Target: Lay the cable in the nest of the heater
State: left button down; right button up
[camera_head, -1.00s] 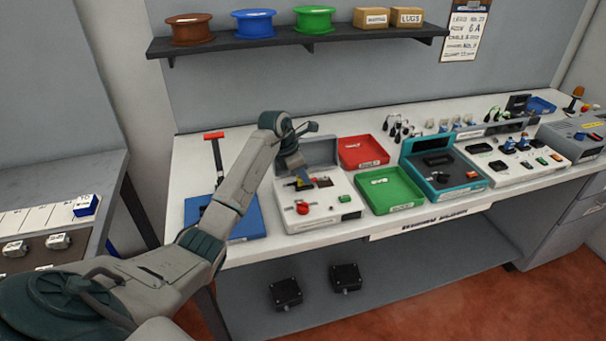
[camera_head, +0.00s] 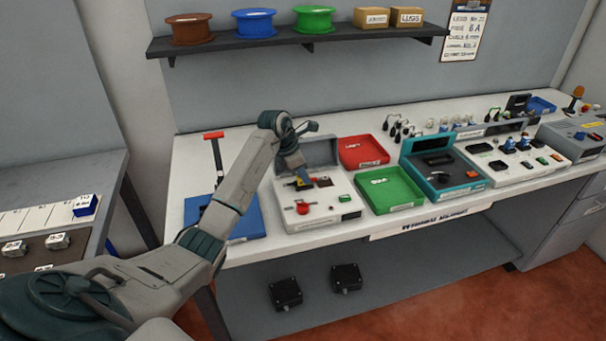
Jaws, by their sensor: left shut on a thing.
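My left gripper (camera_head: 302,180) is over the white machine (camera_head: 330,212) with a raised grey lid, which looks like the heater. Its fingers point down at the dark nest area on the machine's top. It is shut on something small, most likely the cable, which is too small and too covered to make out. I cannot tell whether the cable touches the nest. A red knob (camera_head: 302,208) and a green button (camera_head: 344,198) are on the machine's top. My right gripper is not in view.
A red tray (camera_head: 363,152) and a green tray (camera_head: 390,190) stand right of the machine. A teal case (camera_head: 462,183) is further right. A blue board (camera_head: 247,222) with a red-handled lever lies left, behind my arm. A shelf with spools (camera_head: 254,23) hangs above.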

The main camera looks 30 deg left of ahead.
pick_arm(q)
jog(key=shift+f+b, duration=0.35)
dwell(0.5)
jog(key=c, duration=0.9)
grip_release()
jog(key=shift+r, duration=0.1)
jog(key=shift+r+p, duration=1.85)
jog(key=shift+r, duration=1.55)
